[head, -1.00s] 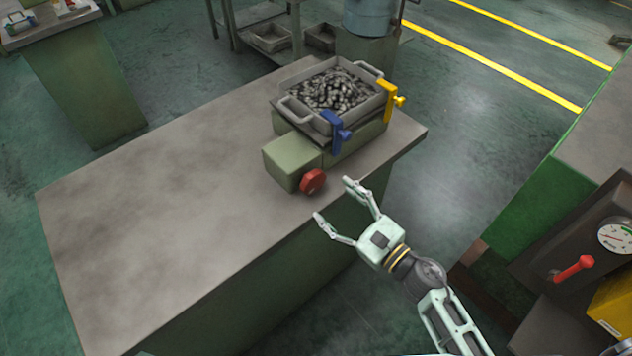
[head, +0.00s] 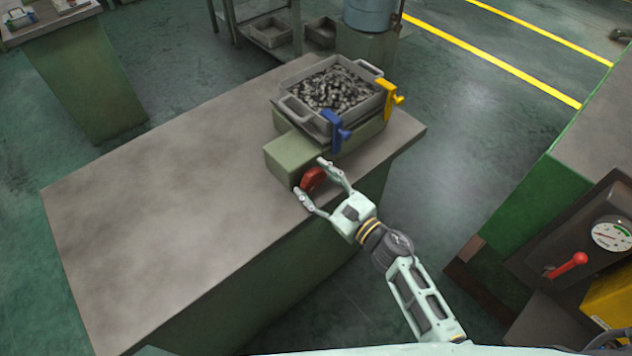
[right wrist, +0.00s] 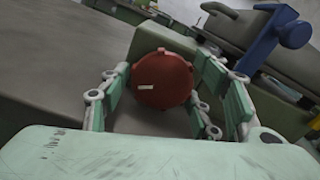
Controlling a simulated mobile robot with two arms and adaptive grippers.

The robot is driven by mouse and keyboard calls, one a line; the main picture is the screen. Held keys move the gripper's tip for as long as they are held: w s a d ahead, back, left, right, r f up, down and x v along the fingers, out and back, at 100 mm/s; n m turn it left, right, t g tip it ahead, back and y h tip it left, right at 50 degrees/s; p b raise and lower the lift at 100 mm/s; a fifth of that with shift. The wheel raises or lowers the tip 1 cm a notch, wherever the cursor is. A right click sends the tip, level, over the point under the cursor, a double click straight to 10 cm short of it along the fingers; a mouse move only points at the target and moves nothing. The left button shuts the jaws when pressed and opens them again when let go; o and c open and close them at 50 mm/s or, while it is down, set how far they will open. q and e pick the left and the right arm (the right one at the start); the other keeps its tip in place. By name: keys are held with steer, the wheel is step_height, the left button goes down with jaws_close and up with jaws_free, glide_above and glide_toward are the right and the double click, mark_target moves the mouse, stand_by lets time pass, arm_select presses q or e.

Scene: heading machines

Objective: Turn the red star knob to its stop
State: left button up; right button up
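The red star knob (head: 313,179) sits on the front face of a green block (head: 288,155) on the workbench. In the right wrist view the knob (right wrist: 162,82) faces me, with a short pale mark near its middle. My right gripper (head: 312,176) has one finger on each side of the knob. In the right wrist view its fingers (right wrist: 160,90) are spread, with a gap visible at the left; contact at the right side cannot be told. My left gripper is not in view.
A tray (head: 292,107) of metal parts sits on the fixture behind the knob, with a blue clamp (head: 336,130) and a yellow clamp (head: 391,93). The workbench (head: 150,220) is bare to the left. A panel with a gauge (head: 611,235) and red lever (head: 568,265) stands at the right.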

steer(key=c, duration=0.8)
steer(key=shift+o, duration=0.2)
steer(key=shift+f+m+b, duration=0.1)
steer(key=shift+m+b, duration=0.35)
steer(key=shift+m, duration=0.25)
steer(key=shift+r+m+b, duration=0.2)
steer(key=shift+m+b, duration=0.1)
steer(key=shift+m, duration=1.2)
steer(key=o, duration=1.1)
steer(key=shift+o, duration=0.2)
steer(key=shift+s+d, duration=0.1)
steer(key=v, duration=1.1)
steer(key=shift+s+d, duration=0.25)
steer(key=shift+s, duration=0.05)
